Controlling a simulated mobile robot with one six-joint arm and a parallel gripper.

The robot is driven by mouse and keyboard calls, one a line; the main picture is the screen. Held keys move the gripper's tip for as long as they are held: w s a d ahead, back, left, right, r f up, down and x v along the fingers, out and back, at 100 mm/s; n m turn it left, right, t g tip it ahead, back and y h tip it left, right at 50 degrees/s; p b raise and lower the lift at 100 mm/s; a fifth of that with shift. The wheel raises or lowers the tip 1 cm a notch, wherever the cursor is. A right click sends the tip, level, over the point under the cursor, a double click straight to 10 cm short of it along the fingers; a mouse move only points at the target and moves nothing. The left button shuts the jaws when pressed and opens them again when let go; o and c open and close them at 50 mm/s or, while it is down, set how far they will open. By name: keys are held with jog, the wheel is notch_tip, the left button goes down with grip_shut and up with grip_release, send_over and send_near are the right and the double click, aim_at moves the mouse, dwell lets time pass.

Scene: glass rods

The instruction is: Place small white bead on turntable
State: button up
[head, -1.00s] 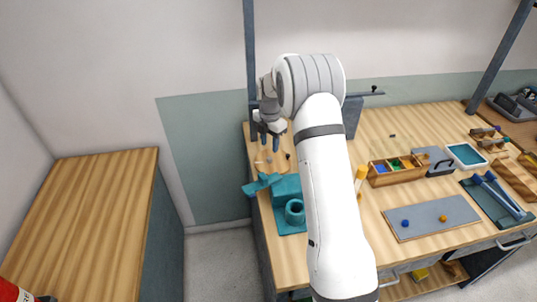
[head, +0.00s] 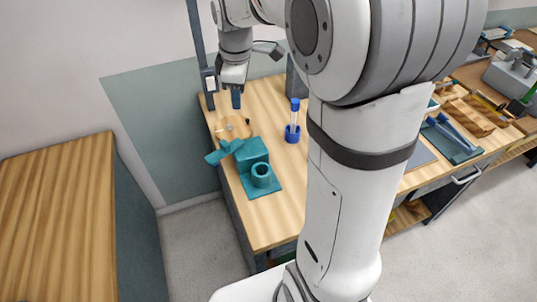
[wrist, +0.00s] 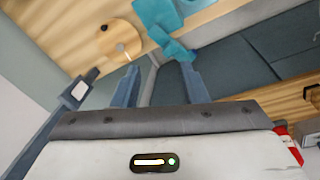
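A round wooden disc, which looks like the turntable (head: 243,131), lies on the left end of the workbench. It also shows at the upper left of the wrist view (wrist: 94,48). A tiny pale spot (wrist: 120,47) on it may be the white bead, but it is too small to be sure. My gripper (head: 222,100) is in the air above and behind the disc. In the wrist view its two fingers (wrist: 159,82) stand apart with nothing visible between them.
A teal stand with a round cup (head: 262,172) is in front of the disc. A blue-capped clear tube (head: 293,122) stands to the right. A separate wooden-topped cabinet (head: 60,200) is at the left, across a floor gap. My arm hides much of the bench.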

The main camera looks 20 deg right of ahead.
jog(key=s+f+m+t, duration=0.1)
jog(key=s+m, duration=1.1)
jog(key=s, duration=0.9)
jog(key=shift+s+a+f+m+t, duration=0.15)
jog(key=shift+f+m+t, duration=0.05)
jog(key=shift+m+t, duration=0.2)
